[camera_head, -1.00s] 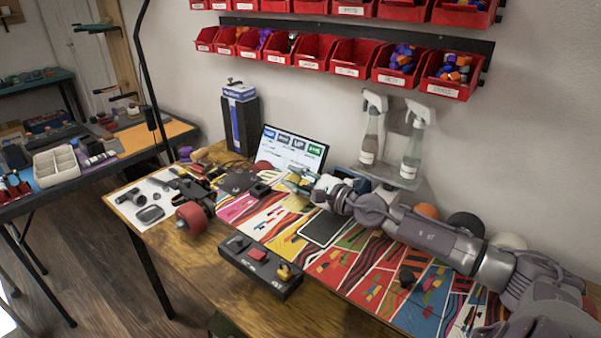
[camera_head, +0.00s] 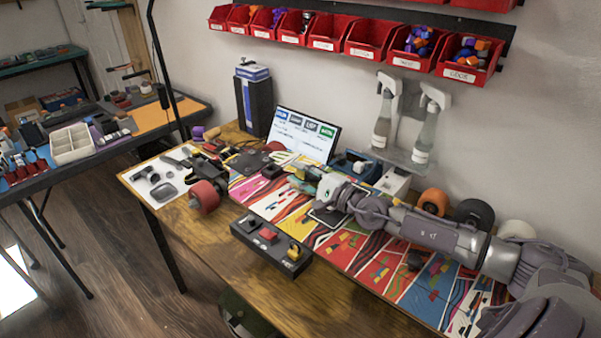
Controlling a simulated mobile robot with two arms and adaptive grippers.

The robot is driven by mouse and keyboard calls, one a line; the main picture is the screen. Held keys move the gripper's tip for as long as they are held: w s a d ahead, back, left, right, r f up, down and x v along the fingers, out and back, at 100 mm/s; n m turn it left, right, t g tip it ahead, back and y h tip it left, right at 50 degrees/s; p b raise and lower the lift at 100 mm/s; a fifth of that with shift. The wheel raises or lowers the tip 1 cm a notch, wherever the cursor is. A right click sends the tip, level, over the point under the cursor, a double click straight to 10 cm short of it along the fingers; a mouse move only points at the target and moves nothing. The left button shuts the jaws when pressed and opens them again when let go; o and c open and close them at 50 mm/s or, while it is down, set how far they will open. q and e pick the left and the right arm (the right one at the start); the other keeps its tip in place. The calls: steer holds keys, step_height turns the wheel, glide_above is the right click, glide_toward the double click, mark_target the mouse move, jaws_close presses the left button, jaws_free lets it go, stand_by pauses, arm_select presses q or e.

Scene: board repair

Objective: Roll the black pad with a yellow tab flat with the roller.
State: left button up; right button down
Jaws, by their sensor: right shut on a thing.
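My right arm reaches in from the right, low over the colourful mat (camera_head: 352,243). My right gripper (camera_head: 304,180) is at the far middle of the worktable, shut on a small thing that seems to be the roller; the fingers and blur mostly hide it. A dark flat rectangle with a pale edge (camera_head: 327,217) lies on the mat below my wrist, partly covered by my arm. I cannot make out a yellow tab on it, so I cannot tell if it is the black pad. My left gripper is not in view.
A black box with red and yellow knobs (camera_head: 270,246) stands at the table's front edge. A red wheel-like roll (camera_head: 205,197) is at the left. A lit screen (camera_head: 304,134), spray bottles (camera_head: 427,122) and red bins (camera_head: 370,40) are behind. Bare wood (camera_head: 215,250) lies in front.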

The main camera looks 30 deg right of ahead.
steer(key=shift+d+r, duration=0.1)
steer(key=shift+r, duration=0.1)
steer(key=c, duration=1.1)
jaws_free()
steer(key=shift+o, duration=0.7)
steer(key=shift+f, duration=0.1)
steer(key=shift+s+d+f, duration=0.15)
steer(key=shift+s, duration=0.4)
steer(key=shift+v, duration=3.15)
steer(key=shift+r, duration=0.3)
